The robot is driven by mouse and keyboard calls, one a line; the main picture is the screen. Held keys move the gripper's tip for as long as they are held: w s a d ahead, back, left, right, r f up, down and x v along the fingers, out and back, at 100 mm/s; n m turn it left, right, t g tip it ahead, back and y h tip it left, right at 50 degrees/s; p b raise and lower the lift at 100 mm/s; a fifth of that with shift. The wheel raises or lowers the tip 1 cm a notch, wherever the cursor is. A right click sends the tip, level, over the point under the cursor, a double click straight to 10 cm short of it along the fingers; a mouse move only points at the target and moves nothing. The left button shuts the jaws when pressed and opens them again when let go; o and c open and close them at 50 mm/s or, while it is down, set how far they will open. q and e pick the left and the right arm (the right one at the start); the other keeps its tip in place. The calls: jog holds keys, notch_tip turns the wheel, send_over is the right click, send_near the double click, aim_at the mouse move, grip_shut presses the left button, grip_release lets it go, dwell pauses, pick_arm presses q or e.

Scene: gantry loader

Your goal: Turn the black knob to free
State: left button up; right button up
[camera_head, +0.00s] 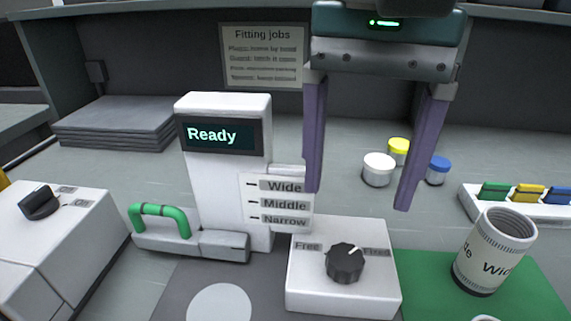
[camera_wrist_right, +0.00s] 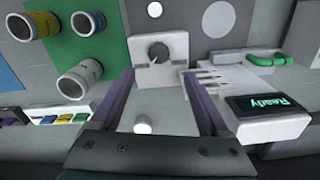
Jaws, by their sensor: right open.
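The black knob (camera_head: 345,263) sits on a white box (camera_head: 318,290) with the labels "Free" on its left and "Fixed" on its right. Its white pointer mark points up and right, towards "Fixed". My right gripper (camera_head: 358,200) is open and empty, its two purple fingers hanging above and behind the knob, apart from it. In the right wrist view the knob (camera_wrist_right: 159,52) shows beyond and between the open fingertips (camera_wrist_right: 158,85). My left gripper is in neither view.
A white post with a "Ready" display (camera_head: 222,136) and Wide, Middle, Narrow labels stands left of the knob box. A green handle (camera_head: 160,215) is beside it. Another black knob (camera_head: 38,201) sits far left. A "Wide" cup (camera_head: 494,250) stands right on a green mat; small jars (camera_head: 378,170) stand behind.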

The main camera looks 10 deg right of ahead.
aim_at(346, 259)
jog(key=f, duration=0.3)
jog(key=f+b, duration=0.1)
jog(key=f, duration=0.4)
jog(key=shift+s+f, duration=0.35)
jog(key=shift+s, duration=0.05)
jog(key=shift+f+b, duration=0.3)
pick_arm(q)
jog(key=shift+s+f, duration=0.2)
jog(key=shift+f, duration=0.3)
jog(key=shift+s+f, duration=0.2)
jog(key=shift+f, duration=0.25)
pick_arm(e)
jog(key=shift+w, duration=0.1)
jog(key=shift+c, duration=0.4)
grip_shut()
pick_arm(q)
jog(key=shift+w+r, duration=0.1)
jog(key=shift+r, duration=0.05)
